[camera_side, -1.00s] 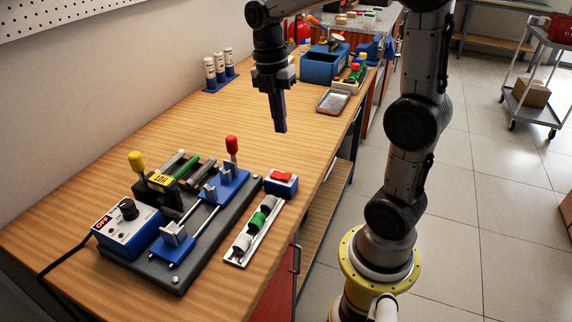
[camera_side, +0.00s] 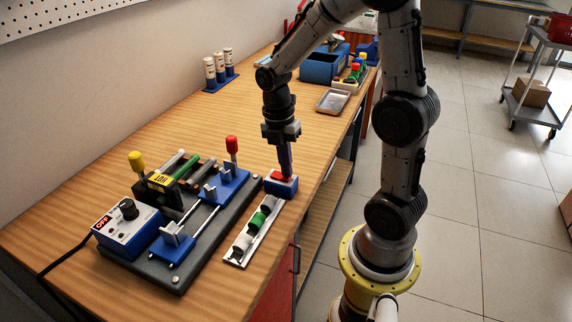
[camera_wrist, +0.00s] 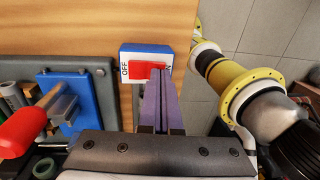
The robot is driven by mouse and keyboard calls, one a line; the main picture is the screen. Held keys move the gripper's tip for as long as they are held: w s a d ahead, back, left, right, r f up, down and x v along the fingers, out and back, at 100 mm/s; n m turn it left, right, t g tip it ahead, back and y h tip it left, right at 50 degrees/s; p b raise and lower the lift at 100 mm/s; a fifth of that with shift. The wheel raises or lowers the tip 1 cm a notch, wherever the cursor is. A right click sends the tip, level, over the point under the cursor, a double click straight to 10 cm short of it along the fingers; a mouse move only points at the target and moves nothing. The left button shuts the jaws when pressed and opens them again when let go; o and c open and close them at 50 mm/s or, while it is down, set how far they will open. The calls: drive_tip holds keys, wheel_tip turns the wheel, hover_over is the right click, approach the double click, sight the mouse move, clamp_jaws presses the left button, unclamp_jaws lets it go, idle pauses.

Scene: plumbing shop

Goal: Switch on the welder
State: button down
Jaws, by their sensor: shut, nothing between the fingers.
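The switch box (camera_side: 281,190), blue with a white top, sits on the bench beside the welder's dark base plate (camera_side: 150,273). Its red rocker (camera_wrist: 146,71) has OFF printed at its left end in the wrist view; a partly hidden label ending in N is at its right end. My gripper (camera_side: 286,172) is shut and empty, pointing down at the box. In the wrist view the fingertips (camera_wrist: 160,74) overlap the rocker's right part, by the N; I cannot tell whether they touch it. The welder's control box (camera_side: 122,238) has a black knob and a red display that seems to read OFF.
The welder carries blue clamps (camera_side: 222,186), a red-knobbed lever (camera_side: 232,145) and a yellow-knobbed lever (camera_side: 136,161), close left of my gripper. A rack of fittings (camera_side: 243,248) lies in front of the switch box. The bench behind is clear up to a metal tray (camera_side: 333,101).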

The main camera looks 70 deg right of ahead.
drive_tip(key=shift+s+f, duration=0.15)
drive_tip(key=shift+f, duration=0.1)
drive_tip(key=shift+w+r, duration=0.1)
drive_tip(key=shift+w, duration=0.15)
drive_tip(key=shift+w+r, duration=0.2)
drive_tip(key=shift+w, duration=0.4)
drive_tip(key=shift+r, duration=0.1)
wheel_tip(320, 180, up, 14)
drive_tip(key=s, duration=0.1)
drive_tip(key=shift+s, duration=0.4)
idle(0.4)
